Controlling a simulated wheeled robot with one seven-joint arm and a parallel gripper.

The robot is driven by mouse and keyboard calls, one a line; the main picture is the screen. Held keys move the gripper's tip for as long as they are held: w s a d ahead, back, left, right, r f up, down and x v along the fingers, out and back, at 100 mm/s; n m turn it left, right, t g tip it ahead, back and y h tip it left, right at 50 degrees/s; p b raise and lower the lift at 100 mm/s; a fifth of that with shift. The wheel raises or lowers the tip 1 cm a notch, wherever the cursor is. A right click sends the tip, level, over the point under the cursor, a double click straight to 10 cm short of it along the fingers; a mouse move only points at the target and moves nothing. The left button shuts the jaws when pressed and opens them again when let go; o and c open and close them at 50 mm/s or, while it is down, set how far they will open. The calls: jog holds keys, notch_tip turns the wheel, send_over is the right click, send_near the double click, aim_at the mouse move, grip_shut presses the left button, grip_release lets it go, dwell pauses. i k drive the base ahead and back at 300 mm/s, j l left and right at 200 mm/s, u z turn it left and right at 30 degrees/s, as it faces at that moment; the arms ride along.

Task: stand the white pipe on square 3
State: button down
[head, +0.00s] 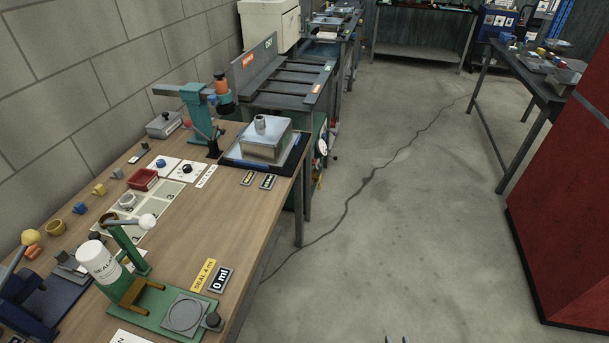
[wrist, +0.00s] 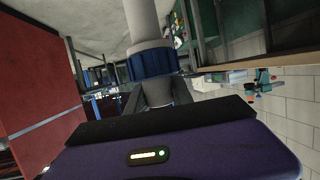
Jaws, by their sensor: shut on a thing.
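My gripper (wrist: 158,95) shows in the wrist view, shut on a pale cylinder with a blue ribbed collar, which looks like the white pipe (wrist: 142,20). The pipe runs from the jaws out past the top edge of that view, so its far end is hidden. In the head view, two small dark tips at the bottom edge may be my gripper; the pipe does not show there. A pale mat with marked squares (head: 178,190) lies on the wooden bench. Its numbers are too small to read, so I cannot tell which is square 3.
The wooden bench (head: 200,226) at left carries a green press (head: 155,302), a white bottle (head: 98,262), a red tray (head: 143,179) and a metal box (head: 266,147). A red cabinet (head: 567,200) stands at right. The cracked floor (head: 400,220) between is clear.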

aim_at(169, 189)
jog(key=i+l, duration=0.55)
jog(key=l, duration=0.15)
jog(key=i+l, duration=0.6)
jog(key=l+u, duration=0.1)
jog(key=u, duration=0.35)
jog(key=i+l+u, duration=0.15)
jog(key=u, duration=0.25)
jog(key=l+u, duration=0.15)
jog(key=u, duration=0.95)
